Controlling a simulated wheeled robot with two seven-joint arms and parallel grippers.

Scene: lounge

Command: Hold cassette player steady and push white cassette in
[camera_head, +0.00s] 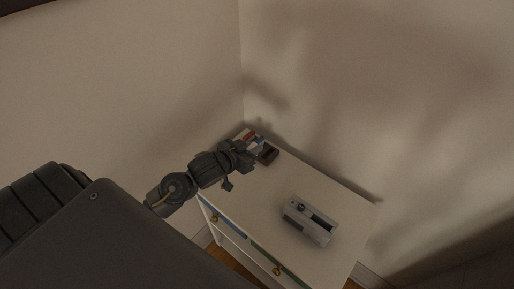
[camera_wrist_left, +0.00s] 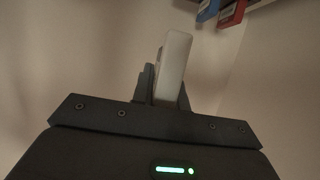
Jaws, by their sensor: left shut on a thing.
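A grey cassette player (camera_head: 306,226) lies on the white cabinet top, with a dark slot open on its upper face. My left gripper (camera_head: 240,160) is over the cabinet's far left part, well apart from the player. In the left wrist view it is shut on a white cassette (camera_wrist_left: 175,68), which stands up edge-on from the dark fingers. The cassette cannot be made out clearly in the head view. My right gripper is in neither view, and nothing touches the player.
The white cabinet (camera_head: 345,207) stands in a wall corner. Several coloured cassettes (camera_head: 247,136) and a dark brown box (camera_head: 268,155) sit at its back corner, close to my left gripper. The top between box and player is clear.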

